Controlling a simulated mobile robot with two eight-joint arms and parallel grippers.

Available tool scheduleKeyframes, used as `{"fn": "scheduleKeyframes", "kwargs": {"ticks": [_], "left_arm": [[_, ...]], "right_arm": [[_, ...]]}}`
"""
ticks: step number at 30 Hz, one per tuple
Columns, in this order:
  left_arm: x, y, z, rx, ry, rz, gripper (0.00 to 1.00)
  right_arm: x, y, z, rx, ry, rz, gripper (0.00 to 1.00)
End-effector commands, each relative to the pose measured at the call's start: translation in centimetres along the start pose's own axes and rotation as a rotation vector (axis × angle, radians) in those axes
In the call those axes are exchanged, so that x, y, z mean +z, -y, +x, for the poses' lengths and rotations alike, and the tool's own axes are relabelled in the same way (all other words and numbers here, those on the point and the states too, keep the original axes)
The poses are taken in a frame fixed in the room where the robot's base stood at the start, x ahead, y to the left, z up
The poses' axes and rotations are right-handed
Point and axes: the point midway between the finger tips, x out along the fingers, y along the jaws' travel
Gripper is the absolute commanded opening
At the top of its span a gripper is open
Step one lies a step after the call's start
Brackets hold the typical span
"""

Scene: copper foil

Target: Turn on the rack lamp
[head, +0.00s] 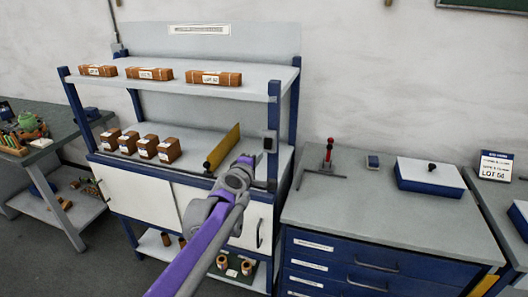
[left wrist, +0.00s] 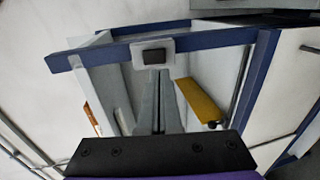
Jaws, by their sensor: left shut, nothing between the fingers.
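The blue-and-grey rack (head: 285,112) stands against the wall. A small dark switch (head: 270,143) on a light plate is fixed to its front right post. The switch (left wrist: 154,56) also shows in the left wrist view, on the blue post, just beyond the fingertips. My left gripper (head: 246,159) reaches up from below to just left of and slightly below the switch. In the left wrist view the left gripper (left wrist: 158,72) has its fingers together and empty, pointing at the switch; I cannot tell whether they touch. I cannot make out the lamp itself. My right gripper is out of view.
Wrapped boxes (head: 214,78) lie on the upper shelf, and smaller boxes (head: 147,147) stand below. A blue drawer cabinet (head: 375,268) is at right, with a red-handled tool (head: 328,152) on top.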

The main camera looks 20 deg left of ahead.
Motion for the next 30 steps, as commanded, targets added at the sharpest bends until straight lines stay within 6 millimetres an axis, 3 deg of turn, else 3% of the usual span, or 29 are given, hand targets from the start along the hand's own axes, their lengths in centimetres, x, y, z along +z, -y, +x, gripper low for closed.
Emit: {"fn": "scheduleKeyframes", "kwargs": {"ticks": [3,10,26,30], "left_arm": [[0.0,0.1,2.4,0.000,0.000,0.002,0.00],[0.0,0.0,5.3,0.000,0.000,0.000,0.00],[0.0,0.0,6.2,0.000,0.000,0.001,0.00],[0.0,0.3,7.2,0.002,0.000,0.001,0.00]], "right_arm": [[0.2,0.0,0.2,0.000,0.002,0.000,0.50],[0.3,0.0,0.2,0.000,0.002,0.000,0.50],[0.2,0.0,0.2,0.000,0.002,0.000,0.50],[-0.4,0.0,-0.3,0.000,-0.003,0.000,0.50]]}}
